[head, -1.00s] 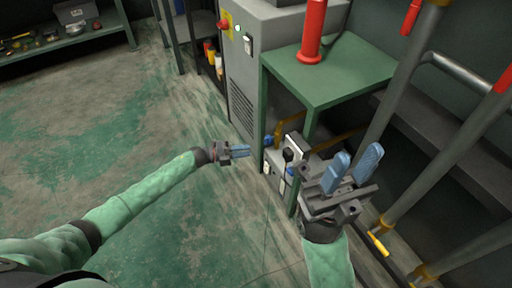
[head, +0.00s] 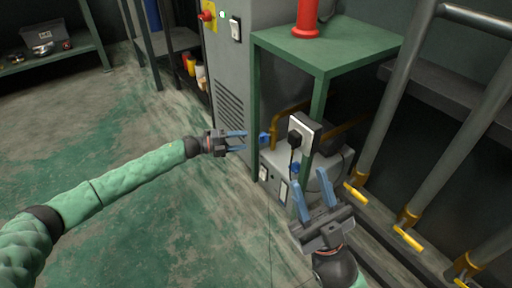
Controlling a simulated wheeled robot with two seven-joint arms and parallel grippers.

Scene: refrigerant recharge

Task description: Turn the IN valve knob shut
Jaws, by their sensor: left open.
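A grey recovery machine (head: 322,165) stands on the floor beside the green table, with a black plug or socket block on top. It has two blue knobs: one on its left side (head: 265,138), with a brass pipe above it, and one near its front middle (head: 296,168). The labels are too small to tell which is IN. My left gripper (head: 246,141) is open and level, its fingertips just short of the left knob. My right gripper (head: 311,180) is open and empty, fingers pointing up, in front of the machine, near the front knob; contact is not clear.
The green table (head: 330,45) with a red cylinder (head: 306,18) stands over the machine. A grey cabinet (head: 228,90) is behind my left gripper. Grey pipes with yellow valve handles (head: 408,238) stand at the right. The floor at the left is clear.

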